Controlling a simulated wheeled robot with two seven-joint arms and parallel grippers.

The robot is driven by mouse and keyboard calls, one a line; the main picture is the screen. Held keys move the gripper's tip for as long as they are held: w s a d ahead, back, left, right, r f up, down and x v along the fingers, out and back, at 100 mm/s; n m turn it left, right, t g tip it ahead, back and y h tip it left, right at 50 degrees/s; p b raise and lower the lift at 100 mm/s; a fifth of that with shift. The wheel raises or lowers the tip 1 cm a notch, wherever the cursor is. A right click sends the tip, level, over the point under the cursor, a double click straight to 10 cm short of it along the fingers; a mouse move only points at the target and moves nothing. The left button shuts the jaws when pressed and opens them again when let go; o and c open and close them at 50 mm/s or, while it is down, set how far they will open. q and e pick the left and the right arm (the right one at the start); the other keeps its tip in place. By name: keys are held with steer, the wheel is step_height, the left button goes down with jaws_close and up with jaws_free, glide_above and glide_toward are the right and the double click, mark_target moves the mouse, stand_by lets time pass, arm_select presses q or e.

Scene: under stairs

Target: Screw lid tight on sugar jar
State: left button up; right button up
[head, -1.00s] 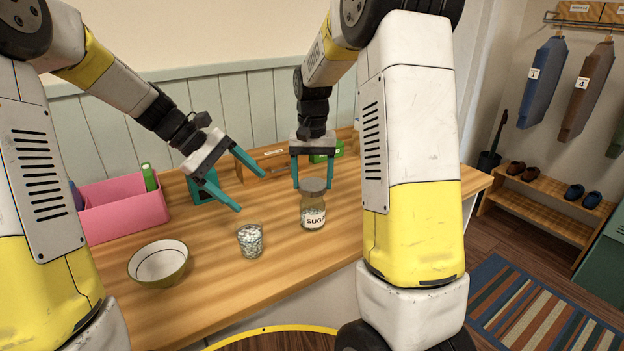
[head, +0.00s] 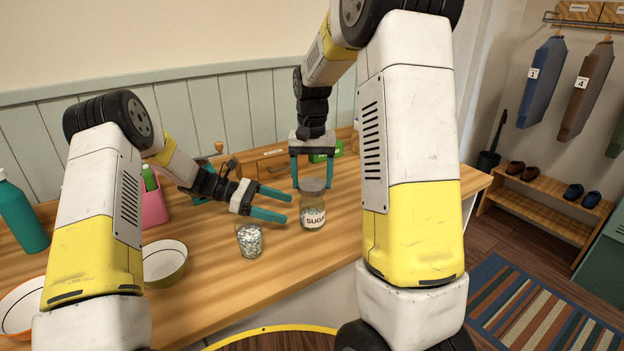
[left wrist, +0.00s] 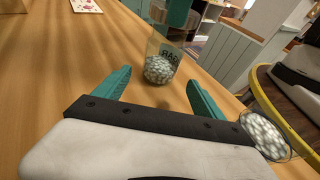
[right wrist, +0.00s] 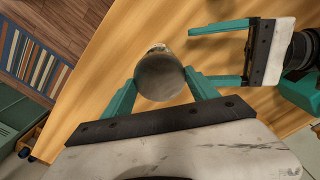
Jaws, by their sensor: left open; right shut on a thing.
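The sugar jar (head: 313,213) stands upright on the wooden counter, clear with a "SUGAR" label and pale contents. Its grey lid (head: 313,185) sits on top and fills the right wrist view (right wrist: 160,76) between the fingers. My right gripper (head: 312,186) points down from above and is shut on the lid. Whether the lid is fully seated cannot be told. My left gripper (head: 288,207) is open and empty, lying level just left of the jar, its fingers pointing at it. In the left wrist view the jar (left wrist: 160,68) is ahead, between and beyond the fingertips.
A glass of pale pieces (head: 250,240) stands close below my left gripper. A bowl (head: 165,262), a pink bin (head: 154,209) and a teal bottle (head: 20,212) are to the left. A green box (head: 325,152) lies behind the jar. The counter right of the jar is clear.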

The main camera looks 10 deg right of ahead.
mark_target(307, 218)
arm_select(q)
steer(key=x, duration=0.8)
steer(key=shift+s+d+f, duration=0.1)
steer(key=shift+s+d, duration=0.05)
jaws_close()
stand_by(0.4)
steer(key=shift+s+f, duration=0.1)
steer(key=shift+f, duration=0.25)
stand_by(1.5)
steer(key=shift+f, duration=0.1)
arm_select(e)
steer(key=shift+f, duration=1.05)
